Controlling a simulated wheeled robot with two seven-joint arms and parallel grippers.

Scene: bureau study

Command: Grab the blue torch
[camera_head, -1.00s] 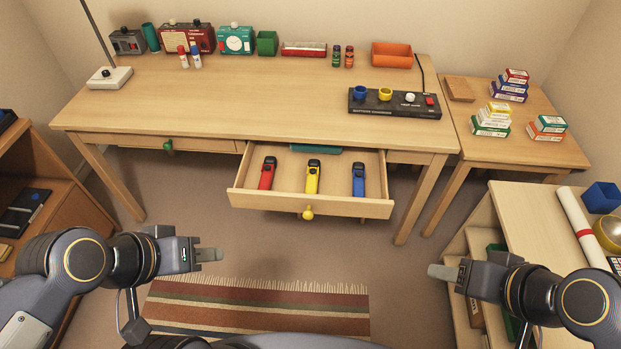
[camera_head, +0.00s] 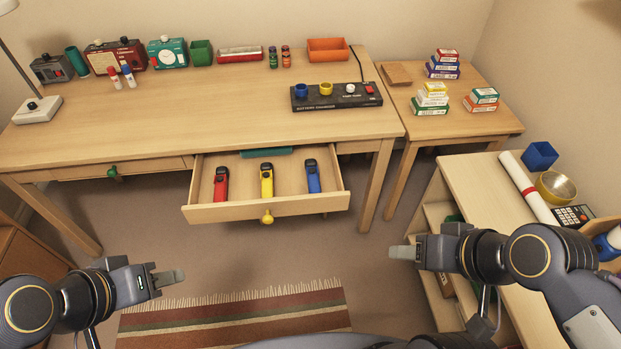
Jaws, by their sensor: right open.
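The blue torch (camera_head: 313,177) lies in the right part of an open drawer (camera_head: 222,213) under the desk, its black end toward the back. A yellow torch (camera_head: 267,182) lies in the middle and a red torch (camera_head: 221,186) on the left. My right gripper (camera_head: 402,252) is open and empty, in front of the drawer, to the right of and apart from the blue torch. My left gripper (camera_head: 167,278) is at the lower left, in front of the drawer and apart from the torches; its jaw gap does not show clearly.
The desk (camera_head: 200,110) carries a black battery charger (camera_head: 335,97) with coloured cups, above the torches. A yellow knob (camera_head: 267,217) sticks out from the drawer front. A shelf unit (camera_head: 480,188) stands close by my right arm. A striped rug (camera_head: 240,312) lies on open floor.

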